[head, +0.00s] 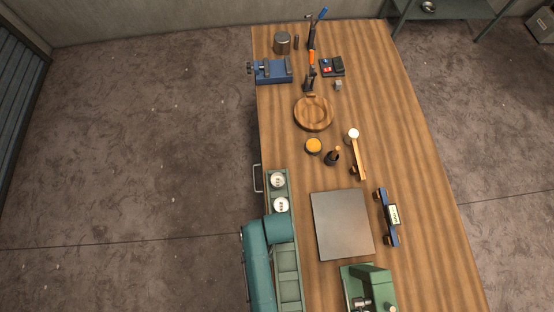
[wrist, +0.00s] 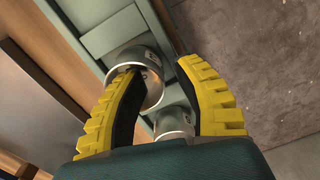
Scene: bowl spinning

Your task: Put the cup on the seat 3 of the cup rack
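The cup rack (head: 289,262) is a long green tray at the table's left edge, with several square seats. Two pale cups stand at its far end, the farther cup (head: 277,180) and the nearer cup (head: 281,204). In the wrist view a silvery cup (wrist: 154,62) sits at my gripper (wrist: 157,70). One yellow-backed finger overlaps its mouth and the other is outside its wall; the fingers are spread, with no firm hold visible. A second cup (wrist: 172,122) shows between the fingers, lower down. My fingers are hidden in the head view. Seat numbers are not readable.
A grey plate (head: 342,225) lies right of the rack, with a blue-handled tool (head: 388,217) beyond it. A green machine (head: 368,288) stands at the near end. A wooden bowl (head: 313,113), an orange-topped jar (head: 314,146) and a blue vise (head: 273,71) are farther back.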

